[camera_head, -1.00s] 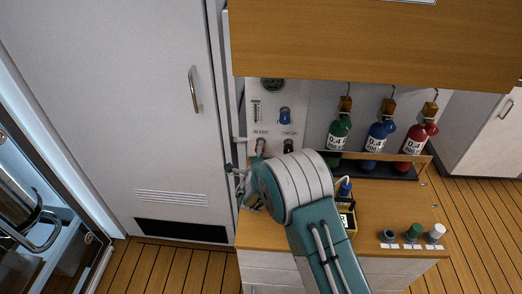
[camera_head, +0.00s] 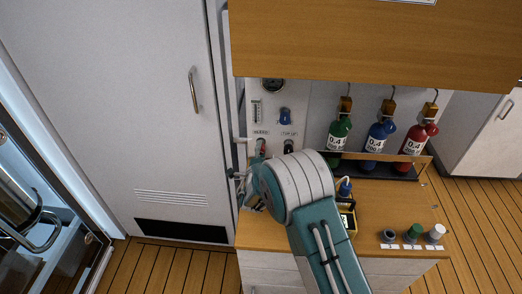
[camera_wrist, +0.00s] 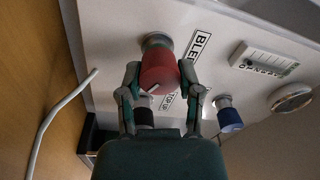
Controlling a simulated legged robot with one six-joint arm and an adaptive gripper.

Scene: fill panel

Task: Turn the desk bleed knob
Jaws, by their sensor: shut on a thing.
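The bleed knob (camera_wrist: 159,72) is a red cylinder with a white mark on a grey collar, beside the "BLEED" label (camera_wrist: 199,47) in the wrist view. My gripper (camera_wrist: 159,80) is shut on it, one finger on each side. In the head view only a bit of the red knob (camera_head: 262,146) shows on the panel, above my arm, which hides most of my gripper.
A blue knob (camera_head: 285,116) and a dark knob (camera_head: 289,146) are on the same panel (camera_head: 307,105), with a gauge (camera_head: 272,85) above. Green (camera_head: 340,133), blue (camera_head: 377,137) and red bottles (camera_head: 414,139) hang to the right. A cable (camera_wrist: 55,115) runs beside the panel in the wrist view.

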